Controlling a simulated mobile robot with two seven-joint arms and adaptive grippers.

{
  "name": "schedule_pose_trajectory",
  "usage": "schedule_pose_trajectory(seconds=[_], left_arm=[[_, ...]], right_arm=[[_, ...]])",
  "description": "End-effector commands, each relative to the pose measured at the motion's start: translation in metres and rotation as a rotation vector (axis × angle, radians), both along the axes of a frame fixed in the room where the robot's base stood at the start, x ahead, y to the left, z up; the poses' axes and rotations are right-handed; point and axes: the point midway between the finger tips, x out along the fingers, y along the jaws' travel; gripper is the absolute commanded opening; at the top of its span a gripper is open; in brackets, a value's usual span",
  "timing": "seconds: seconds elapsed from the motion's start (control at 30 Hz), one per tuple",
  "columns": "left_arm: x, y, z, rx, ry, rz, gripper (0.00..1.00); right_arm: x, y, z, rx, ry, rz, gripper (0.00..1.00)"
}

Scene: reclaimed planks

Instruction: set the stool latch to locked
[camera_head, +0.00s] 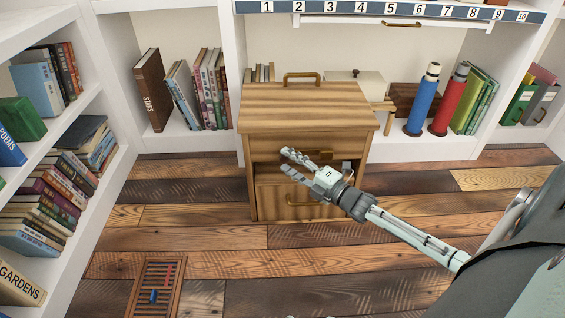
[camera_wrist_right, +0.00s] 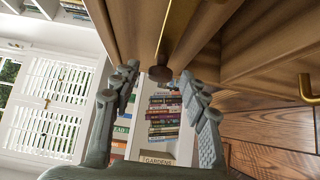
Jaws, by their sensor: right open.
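The wooden stool (camera_head: 305,103) is a cabinet-like block on the plank floor, with a brass handle (camera_head: 302,77) on top and drawer-like fronts below. My right gripper (camera_head: 286,160) is in front of its face, fingers apart, pointing left. In the right wrist view, the two fingertips (camera_wrist_right: 158,80) stand either side of a dark round knob (camera_wrist_right: 160,73) by a brass bar (camera_wrist_right: 178,28). I cannot tell whether they touch it. The knob may be the latch; its setting cannot be read. My left gripper is out of view.
A lower brass pull (camera_wrist_right: 307,90) is at right in the wrist view. Bookshelves (camera_head: 95,118) stand left; a blue bottle (camera_head: 422,100) and a red bottle (camera_head: 449,100) stand behind the stool's right side. A floor grate (camera_head: 143,290) lies front left. Planks between are clear.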

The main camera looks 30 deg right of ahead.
Motion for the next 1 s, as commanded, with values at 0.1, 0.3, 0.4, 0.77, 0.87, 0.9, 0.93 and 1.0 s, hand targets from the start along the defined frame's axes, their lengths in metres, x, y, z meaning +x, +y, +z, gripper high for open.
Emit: schedule_pose_trajectory(seconds=[0.1, 0.3, 0.4, 0.77, 0.87, 0.9, 0.93, 1.0], left_arm=[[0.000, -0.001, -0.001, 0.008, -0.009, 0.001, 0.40], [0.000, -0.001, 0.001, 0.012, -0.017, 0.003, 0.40], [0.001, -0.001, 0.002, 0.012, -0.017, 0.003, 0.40], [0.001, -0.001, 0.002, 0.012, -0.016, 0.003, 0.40], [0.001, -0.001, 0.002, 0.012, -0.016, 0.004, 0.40], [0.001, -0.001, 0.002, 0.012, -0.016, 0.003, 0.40], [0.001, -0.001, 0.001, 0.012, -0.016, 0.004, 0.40], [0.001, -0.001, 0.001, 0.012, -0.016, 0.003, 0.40]], right_arm=[[0.014, 0.003, -0.001, 0.000, -0.001, 0.000, 0.45], [0.022, 0.005, 0.000, 0.001, 0.001, -0.001, 0.45], [0.022, 0.005, 0.000, 0.001, 0.001, -0.001, 0.45], [0.022, 0.005, 0.000, 0.001, 0.001, -0.001, 0.11], [0.022, 0.005, 0.000, 0.001, 0.001, -0.001, 0.00], [0.022, 0.005, 0.000, 0.001, 0.001, -0.001, 0.00], [0.022, 0.005, 0.000, 0.001, 0.001, -0.001, 0.00], [0.022, 0.005, 0.000, 0.001, 0.001, -0.001, 0.00]])
